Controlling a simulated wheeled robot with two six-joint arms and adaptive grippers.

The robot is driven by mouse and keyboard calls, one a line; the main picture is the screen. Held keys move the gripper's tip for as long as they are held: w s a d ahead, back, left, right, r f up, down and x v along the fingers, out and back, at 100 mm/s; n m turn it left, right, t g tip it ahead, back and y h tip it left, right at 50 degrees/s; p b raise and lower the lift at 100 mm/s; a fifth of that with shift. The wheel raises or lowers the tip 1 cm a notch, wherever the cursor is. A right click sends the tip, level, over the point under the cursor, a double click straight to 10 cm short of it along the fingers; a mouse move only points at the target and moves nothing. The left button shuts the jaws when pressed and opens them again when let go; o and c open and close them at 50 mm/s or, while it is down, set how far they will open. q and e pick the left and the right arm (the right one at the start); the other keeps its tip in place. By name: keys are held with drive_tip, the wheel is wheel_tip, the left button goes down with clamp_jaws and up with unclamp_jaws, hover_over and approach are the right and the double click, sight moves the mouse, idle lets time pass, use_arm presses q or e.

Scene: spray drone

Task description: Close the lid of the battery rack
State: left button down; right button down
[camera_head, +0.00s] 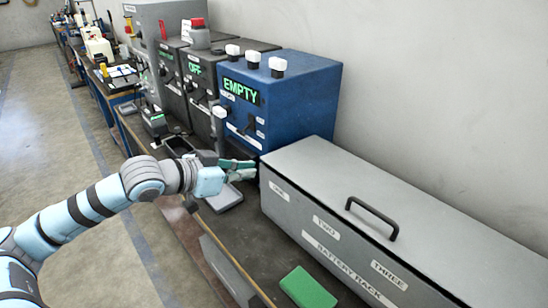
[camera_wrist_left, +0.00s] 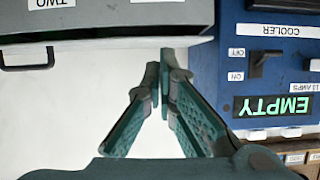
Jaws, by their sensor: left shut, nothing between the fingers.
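The battery rack (camera_head: 330,252) is a long grey box along the wall side of the bench, labelled ONE, TWO and THREE. Its grey lid (camera_head: 330,175) lies down over the box, with a black handle (camera_head: 372,217) on top. In the left wrist view, upside down, the lid's edge (camera_wrist_left: 120,44) and the handle (camera_wrist_left: 27,60) show. A thin dark band lies between lid and box there; I cannot tell whether it is fully seated. My left gripper (camera_head: 254,168) is shut and empty, beside the rack's far end. My right gripper is not in view.
A blue cooler unit (camera_head: 295,95) with an EMPTY display stands just beyond the rack. Grey units (camera_head: 200,90) stand farther along. A green block (camera_head: 307,287) lies on the bench in front of the rack. A flat grey device (camera_head: 222,198) lies below my left gripper.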

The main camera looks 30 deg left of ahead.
use_arm(q)
wheel_tip(320, 180, up, 6)
drive_tip(key=s+f+p+x, duration=0.1)
drive_tip(key=f+x, duration=0.1)
drive_tip(key=x, duration=0.9)
drive_tip(key=shift+w+a+f+t+h+p, duration=0.2)
drive_tip(key=shift+a+f+t+h+p, duration=0.1)
drive_tip(key=shift+t, duration=0.1)
drive_tip(key=shift+d, duration=0.15)
